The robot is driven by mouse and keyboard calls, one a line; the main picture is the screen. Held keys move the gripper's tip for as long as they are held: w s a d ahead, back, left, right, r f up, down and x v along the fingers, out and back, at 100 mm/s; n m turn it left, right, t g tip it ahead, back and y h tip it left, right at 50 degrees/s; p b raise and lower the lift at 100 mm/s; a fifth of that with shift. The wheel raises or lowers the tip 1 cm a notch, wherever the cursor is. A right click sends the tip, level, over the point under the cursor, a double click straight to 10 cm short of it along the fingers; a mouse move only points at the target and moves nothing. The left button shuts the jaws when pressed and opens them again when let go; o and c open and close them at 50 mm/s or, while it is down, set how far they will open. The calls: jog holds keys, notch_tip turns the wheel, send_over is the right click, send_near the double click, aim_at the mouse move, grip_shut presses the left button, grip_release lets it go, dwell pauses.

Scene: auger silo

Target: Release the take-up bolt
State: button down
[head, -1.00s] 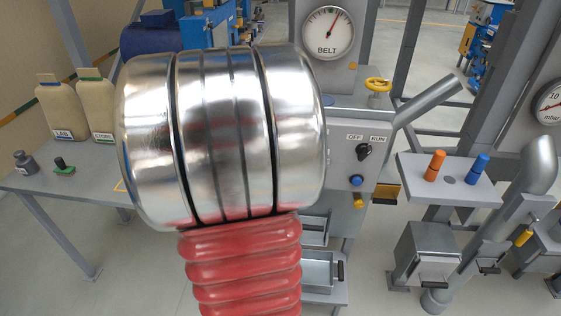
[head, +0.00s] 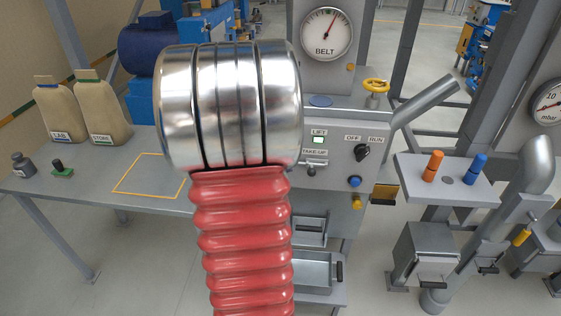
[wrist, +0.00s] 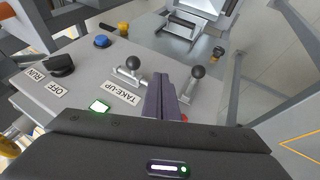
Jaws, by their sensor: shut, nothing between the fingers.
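The take-up bolt (wrist: 130,70) is a grey barrel with a black ball knob on the grey panel, beside the TAKE-UP label (wrist: 122,92) in the wrist view. A second, similar knobbed bolt (wrist: 190,72) sits to its right, partly behind my fingers. My gripper (wrist: 160,95) is shut and empty; in the picture its dark fingers lie between the two knobs, and I cannot tell if they touch either. In the head view my arm hides the gripper, and the TAKE-UP label (head: 314,167) shows just right of the arm.
The panel also carries a lit indicator (head: 318,140) under LIFT, a black OFF/RUN switch (head: 363,152) and a blue button (head: 354,181). The BELT gauge (head: 326,33) and a yellow handwheel (head: 376,86) are above. Trays (head: 312,268) are below.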

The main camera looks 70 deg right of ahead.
aim_at(312, 169)
jog(key=s, duration=0.1)
jog(key=s+d+f, duration=0.2)
jog(key=s, duration=0.1)
jog(key=shift+d, duration=0.2)
dwell(0.4)
